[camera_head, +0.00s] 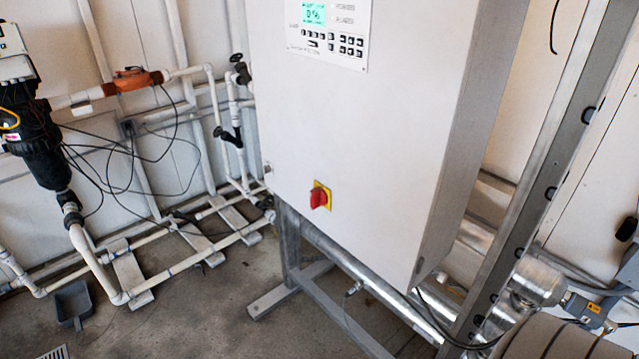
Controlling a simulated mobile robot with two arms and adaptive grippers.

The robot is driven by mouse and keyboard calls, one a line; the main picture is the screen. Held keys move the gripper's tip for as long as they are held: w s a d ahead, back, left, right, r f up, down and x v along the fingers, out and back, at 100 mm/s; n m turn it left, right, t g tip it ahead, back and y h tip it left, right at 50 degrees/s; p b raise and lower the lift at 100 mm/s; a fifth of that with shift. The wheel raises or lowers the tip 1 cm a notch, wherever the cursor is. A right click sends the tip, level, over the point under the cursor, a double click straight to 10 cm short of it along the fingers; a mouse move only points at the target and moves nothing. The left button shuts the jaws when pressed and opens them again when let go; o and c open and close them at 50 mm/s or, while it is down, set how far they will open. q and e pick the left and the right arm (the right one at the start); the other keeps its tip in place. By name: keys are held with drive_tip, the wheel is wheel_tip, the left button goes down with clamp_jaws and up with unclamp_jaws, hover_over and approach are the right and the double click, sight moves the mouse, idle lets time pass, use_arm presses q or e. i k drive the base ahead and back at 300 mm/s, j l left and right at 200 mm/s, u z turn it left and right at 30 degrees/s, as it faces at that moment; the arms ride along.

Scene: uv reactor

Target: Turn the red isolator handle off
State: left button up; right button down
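The red isolator handle (317,198) sits on a yellow plate (327,193) low on the front of a large white cabinet (370,130). The handle looks roughly upright with a slight tilt. Its exact switch position is too small to read. Neither of my grippers shows in the head view, and nothing touches the handle.
A control panel (328,30) with a lit green screen is at the cabinet's top. White pipes and black valves (232,135) stand left of the cabinet. A metal upright (540,170) stands to its right. Open concrete floor (215,310) lies at the front left.

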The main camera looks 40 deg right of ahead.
sight(318, 196)
drive_tip(key=i+j+z, duration=0.1)
drive_tip(key=z, duration=0.35)
drive_tip(key=i+j+z, duration=0.1)
drive_tip(key=z, duration=0.3)
drive_tip(key=i+j+z, duration=0.15)
drive_tip(key=z, duration=0.3)
drive_tip(key=j+z, duration=0.2)
drive_tip(key=z, duration=0.25)
drive_tip(key=i+j, duration=0.05)
